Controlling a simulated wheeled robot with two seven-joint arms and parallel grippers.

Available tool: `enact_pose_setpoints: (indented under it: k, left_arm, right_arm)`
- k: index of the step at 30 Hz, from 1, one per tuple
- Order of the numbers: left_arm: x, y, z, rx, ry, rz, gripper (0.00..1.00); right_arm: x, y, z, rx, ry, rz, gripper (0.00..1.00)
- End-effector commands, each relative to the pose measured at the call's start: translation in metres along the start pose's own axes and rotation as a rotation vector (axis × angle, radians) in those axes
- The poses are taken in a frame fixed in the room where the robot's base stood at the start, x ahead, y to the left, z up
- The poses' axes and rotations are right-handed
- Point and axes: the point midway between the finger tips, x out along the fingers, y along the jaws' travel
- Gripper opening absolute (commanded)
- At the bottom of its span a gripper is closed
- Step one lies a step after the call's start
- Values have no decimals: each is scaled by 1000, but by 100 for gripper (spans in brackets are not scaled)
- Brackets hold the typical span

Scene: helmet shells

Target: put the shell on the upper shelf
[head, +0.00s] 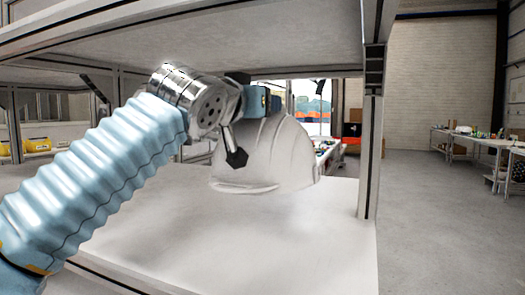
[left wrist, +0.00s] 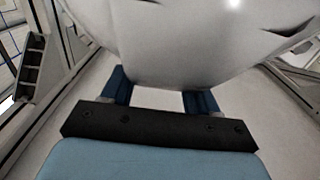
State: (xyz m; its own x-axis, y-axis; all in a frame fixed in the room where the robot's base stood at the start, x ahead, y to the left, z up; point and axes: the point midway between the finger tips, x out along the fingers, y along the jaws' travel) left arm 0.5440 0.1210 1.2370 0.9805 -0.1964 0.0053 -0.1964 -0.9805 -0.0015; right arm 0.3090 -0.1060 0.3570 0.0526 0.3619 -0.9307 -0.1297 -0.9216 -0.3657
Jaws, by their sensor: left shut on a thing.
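The shell (head: 272,155) is a white helmet shell, upright or only slightly tilted in the head view, between two shelf levels. My left gripper (head: 262,103) is at its top and shut on it. In the left wrist view the shell (left wrist: 180,40) fills the top of the picture, with the two blue fingers of the gripper (left wrist: 160,88) meeting its edge. The fingertips are hidden by the shell. The shell appears just above the white shelf board (head: 300,240); I cannot tell whether it touches. Another shelf board (head: 230,45) is overhead. My right gripper is not in view.
A metal upright post (head: 371,140) stands right of the shell, at the shelf's edge. The white board around the shell is clear. Yellow bins (head: 37,144) sit far left. A table with small things (head: 465,135) is far right, beyond open floor.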

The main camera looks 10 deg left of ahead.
Motion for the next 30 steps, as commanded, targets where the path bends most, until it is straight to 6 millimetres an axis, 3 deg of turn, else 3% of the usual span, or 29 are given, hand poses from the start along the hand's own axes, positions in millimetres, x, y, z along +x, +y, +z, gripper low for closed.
enact_pose_setpoints:
  k: [6, 20, 30]
  left_arm:
    - [27, -7, 30, 1, 0, -1, 0]
    - [55, -13, 64, 2, -1, -1, 0]
    - [54, -12, 93, 1, 2, 0, 0]
  right_arm:
    - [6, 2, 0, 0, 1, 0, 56]
    - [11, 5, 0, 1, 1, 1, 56]
    - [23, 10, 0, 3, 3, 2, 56]
